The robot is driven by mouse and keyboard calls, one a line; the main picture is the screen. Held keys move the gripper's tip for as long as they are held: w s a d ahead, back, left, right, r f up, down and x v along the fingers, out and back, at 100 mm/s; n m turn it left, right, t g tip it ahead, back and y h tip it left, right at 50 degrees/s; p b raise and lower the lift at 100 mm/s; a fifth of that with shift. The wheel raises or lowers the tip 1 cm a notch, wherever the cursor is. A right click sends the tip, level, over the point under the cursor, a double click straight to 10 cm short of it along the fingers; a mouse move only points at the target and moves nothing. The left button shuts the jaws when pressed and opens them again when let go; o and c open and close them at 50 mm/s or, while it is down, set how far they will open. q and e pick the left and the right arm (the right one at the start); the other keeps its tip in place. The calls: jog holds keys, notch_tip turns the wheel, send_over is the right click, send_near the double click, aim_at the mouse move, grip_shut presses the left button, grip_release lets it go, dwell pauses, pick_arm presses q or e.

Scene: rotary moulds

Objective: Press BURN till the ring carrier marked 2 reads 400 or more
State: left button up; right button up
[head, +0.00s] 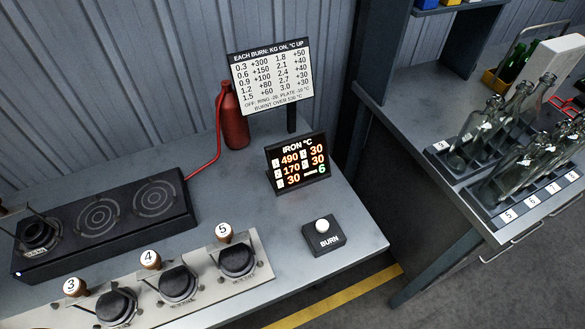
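The black BURN box (323,236) with a white round button (322,226) stands at the table's right front. The IRON °C display (297,164) behind it shows 490, 170 and 30 down the left and 30, 30 on the right, with a green 6 below; 170 is in the second row. Ring carriers marked 3 (117,306), 4 (177,284) and 5 (238,261) sit in a pale rack. No carrier marked 2 is readable. A dark ring-like item (38,233) sits on the burner unit's left plate; its mark is not visible. Neither gripper is in view.
The long black burner unit (110,232) has two bare plates. A red gas bottle (234,118) with a hose stands behind it. A sign (270,75) lists heat per burn. Bottles in numbered racks (496,212) fill the right bench. Table around the BURN box is clear.

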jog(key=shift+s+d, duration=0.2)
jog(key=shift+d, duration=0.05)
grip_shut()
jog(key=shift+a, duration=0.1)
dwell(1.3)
